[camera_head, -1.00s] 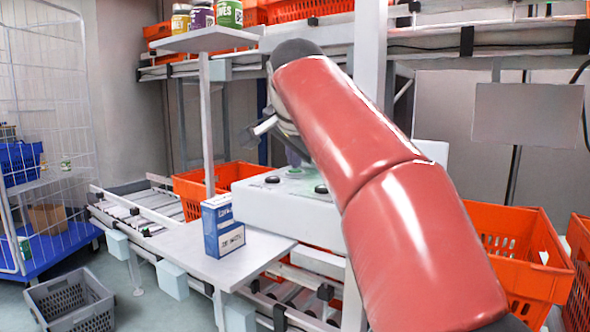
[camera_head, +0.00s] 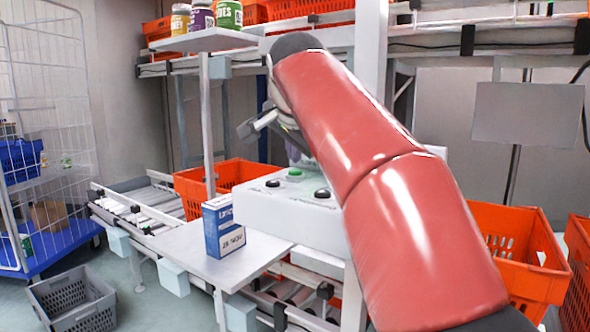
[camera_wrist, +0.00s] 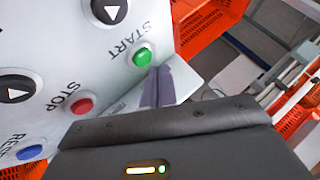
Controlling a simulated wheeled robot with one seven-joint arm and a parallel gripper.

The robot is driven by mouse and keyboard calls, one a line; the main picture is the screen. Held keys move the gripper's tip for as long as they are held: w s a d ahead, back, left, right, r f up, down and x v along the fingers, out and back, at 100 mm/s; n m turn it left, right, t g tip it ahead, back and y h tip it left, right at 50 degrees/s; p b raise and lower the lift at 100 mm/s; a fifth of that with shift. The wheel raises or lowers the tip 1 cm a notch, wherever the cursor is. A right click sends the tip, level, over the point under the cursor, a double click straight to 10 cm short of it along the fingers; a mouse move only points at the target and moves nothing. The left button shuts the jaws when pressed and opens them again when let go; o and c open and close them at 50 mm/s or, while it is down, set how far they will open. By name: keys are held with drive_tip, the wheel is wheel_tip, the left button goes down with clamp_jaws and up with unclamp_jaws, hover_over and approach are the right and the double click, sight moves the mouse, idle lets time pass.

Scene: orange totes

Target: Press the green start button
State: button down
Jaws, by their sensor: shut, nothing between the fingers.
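The green start button (camera_wrist: 142,57) is on a white control panel (camera_wrist: 60,30), beside the label START. In the head view the green button (camera_head: 295,172) shows on top of the white panel (camera_head: 265,205). My gripper (camera_wrist: 160,72) is shut and empty. In the wrist view its fingertips appear just below and right of the green button; a gap shows in the head view, where the gripper (camera_head: 297,155) is partly hidden behind my red arm. A red stop button (camera_wrist: 81,103) and a blue button (camera_wrist: 29,152) sit along the same panel.
Black knobs with white arrows (camera_wrist: 109,10) stand beside the buttons. A blue and white box (camera_head: 224,232) stands on the grey table left of the panel. Orange totes (camera_head: 520,250) are at the right and behind. A thin post (camera_head: 207,120) rises left of the gripper.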

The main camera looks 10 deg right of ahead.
sight(295, 179)
drive_tip(key=shift+r+p, duration=2.15)
drive_tip(key=shift+r, duration=0.4)
drive_tip(key=shift+s, duration=0.1)
